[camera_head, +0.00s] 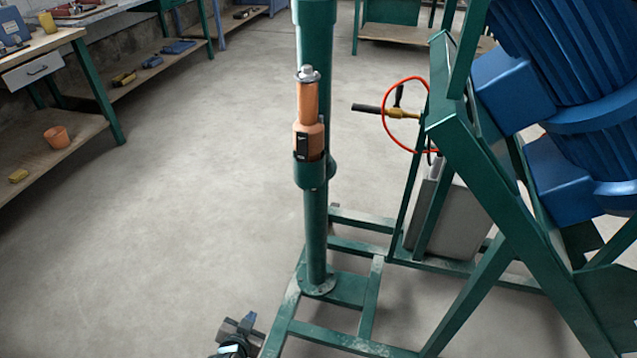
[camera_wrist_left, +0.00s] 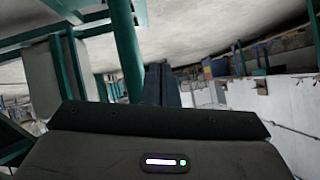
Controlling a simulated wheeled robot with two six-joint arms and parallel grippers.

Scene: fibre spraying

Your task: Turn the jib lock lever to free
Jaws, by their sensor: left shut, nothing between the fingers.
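The green upright post (camera_head: 316,225) stands on a green floor frame in the head view. I cannot make out a jib lock lever on it for certain. My left gripper (camera_head: 240,326) is low in the head view, left of the post's foot and apart from it. Its fingers are shut with nothing between them. In the left wrist view the shut fingers (camera_wrist_left: 161,84) point away, with green bars beyond them. My right gripper is in neither view.
An orange cylinder (camera_head: 308,105) sits in a holder on the post. A black-handled tool (camera_head: 388,110) with a red hose (camera_head: 384,132) is on the green stand (camera_head: 465,150) at right, beside blue machinery (camera_head: 590,95). Benches line the left. The floor (camera_head: 180,230) between is clear.

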